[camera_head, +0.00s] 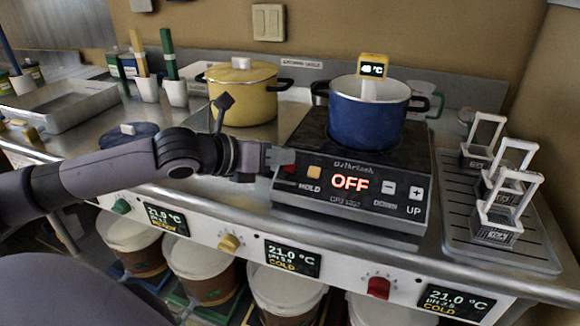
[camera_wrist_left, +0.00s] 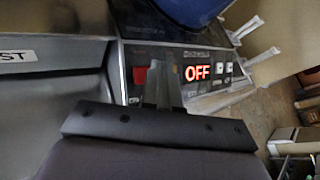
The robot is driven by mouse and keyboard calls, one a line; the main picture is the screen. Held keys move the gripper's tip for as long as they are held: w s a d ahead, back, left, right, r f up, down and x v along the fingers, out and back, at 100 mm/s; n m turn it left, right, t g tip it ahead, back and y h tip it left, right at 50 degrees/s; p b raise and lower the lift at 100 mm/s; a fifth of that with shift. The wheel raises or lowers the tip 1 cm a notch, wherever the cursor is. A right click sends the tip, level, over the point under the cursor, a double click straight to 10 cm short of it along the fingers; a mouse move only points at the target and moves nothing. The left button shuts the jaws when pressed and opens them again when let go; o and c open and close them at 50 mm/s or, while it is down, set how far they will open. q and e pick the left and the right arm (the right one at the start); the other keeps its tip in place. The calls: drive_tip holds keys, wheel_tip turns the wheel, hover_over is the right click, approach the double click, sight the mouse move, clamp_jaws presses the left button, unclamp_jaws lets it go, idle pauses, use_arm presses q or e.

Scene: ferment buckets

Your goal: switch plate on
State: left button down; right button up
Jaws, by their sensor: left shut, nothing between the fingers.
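The black hot plate (camera_head: 335,205) stands on the steel counter, and its red display (camera_head: 350,183) reads OFF. A blue pot (camera_head: 366,115) sits on top of it, with a yellow thermometer (camera_head: 373,66) reading about 48 °C. My left gripper (camera_head: 280,158) is shut and empty at the left end of the plate's front panel, by the red button (camera_head: 289,168). In the left wrist view the fingertips (camera_wrist_left: 158,70) are just right of the red button (camera_wrist_left: 140,75); I cannot tell whether they touch the panel. My right gripper is not in view.
A yellow pot (camera_head: 240,98) stands behind my left arm. A drip tray (camera_head: 497,235) with several white-handled baskets is at the right. Knobs and small displays line the counter front, above several buckets (camera_head: 205,270).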

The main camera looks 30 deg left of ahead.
use_arm(q)
drive_tip(key=shift+w, duration=0.1)
idle(0.5)
drive_tip(key=shift+w+f+p, duration=0.15)
drive_tip(key=shift+f+p, duration=0.15)
drive_tip(key=shift+f, duration=0.1)
drive_tip(key=shift+w+a+f, duration=0.1)
drive_tip(key=shift+w+f, duration=0.1)
drive_tip(key=shift+f, duration=0.2)
idle(0.5)
drive_tip(key=shift+s+r+p, duration=0.45)
drive_tip(key=shift+r+p, duration=0.35)
drive_tip(key=shift+p, duration=0.1)
drive_tip(key=shift+s+d+r+p, duration=0.1)
drive_tip(key=shift+s+r+p, duration=0.15)
drive_tip(key=shift+r+p, duration=0.25)
drive_tip(key=shift+s+d+r+p, duration=0.1)
drive_tip(key=shift+s+r+p, duration=0.15)
drive_tip(key=shift+r+p, duration=0.25)
drive_tip(key=r, duration=0.1)
drive_tip(key=s+r+p, duration=0.1)
drive_tip(key=r, duration=0.1)
drive_tip(key=shift+s+d+r, duration=0.1)
drive_tip(key=shift+s+d, duration=0.15)
drive_tip(key=shift+s, duration=0.15)
